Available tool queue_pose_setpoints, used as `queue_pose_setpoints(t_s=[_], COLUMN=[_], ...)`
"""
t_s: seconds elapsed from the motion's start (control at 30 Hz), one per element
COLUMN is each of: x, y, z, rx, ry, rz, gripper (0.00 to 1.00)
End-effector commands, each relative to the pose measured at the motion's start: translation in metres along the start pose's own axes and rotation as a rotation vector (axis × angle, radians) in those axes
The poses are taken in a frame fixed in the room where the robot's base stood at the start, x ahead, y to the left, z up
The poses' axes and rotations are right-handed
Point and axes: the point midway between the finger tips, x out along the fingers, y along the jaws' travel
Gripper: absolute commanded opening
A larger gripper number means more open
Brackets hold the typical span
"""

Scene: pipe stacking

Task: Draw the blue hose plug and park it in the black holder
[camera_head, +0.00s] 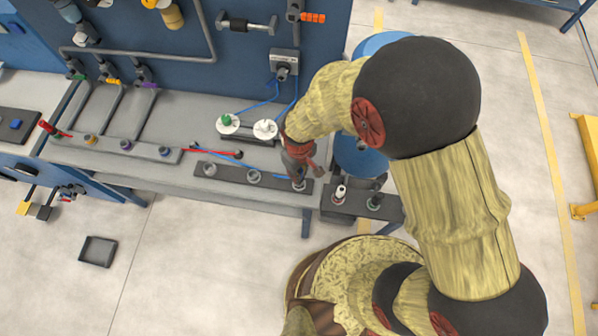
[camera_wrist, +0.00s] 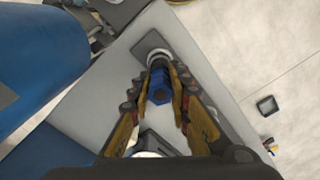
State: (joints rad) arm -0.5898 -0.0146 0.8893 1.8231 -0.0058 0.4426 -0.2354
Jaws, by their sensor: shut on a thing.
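The blue hose plug (camera_wrist: 159,92) shows in the wrist view as a blue hexagonal body between my fingers. My gripper (camera_wrist: 160,80) is shut on it. A grey round collar (camera_wrist: 158,57) sits at the plug's far end, over a dark plate (camera_wrist: 151,42); I cannot tell whether the plug is seated in it. In the head view my gripper (camera_head: 299,174) points down at the right end of a dark strip (camera_head: 228,175) with round grey fittings, and hides the plug. A black block (camera_head: 356,205) with two upright fittings stands just right of it; I cannot tell which is the holder.
A blue drum (camera_head: 360,155) is behind my arm. A small black tray (camera_head: 98,251) lies on the floor, with clear floor around it.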

Motion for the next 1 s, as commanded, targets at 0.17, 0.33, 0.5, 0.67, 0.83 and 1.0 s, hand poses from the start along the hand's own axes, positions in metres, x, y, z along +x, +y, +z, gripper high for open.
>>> queue_pose_setpoints(t_s=[0.17, 0.33, 0.5, 0.67, 0.83, 1.0], x=[0.002, 0.006, 0.01, 0.013, 0.017, 0.019], y=[0.0, 0.0, 0.0, 0.0, 0.0, 0.0], z=[0.0, 0.0, 0.0, 0.0, 0.0, 0.0], rx=[0.0, 0.0, 0.0, 0.0, 0.0, 0.0], ry=[0.0, 0.0, 0.0, 0.0, 0.0, 0.0], rz=[0.0, 0.0, 0.0, 0.0, 0.0, 0.0], gripper=[0.0, 0.0, 0.0, 0.0, 0.0, 0.0])
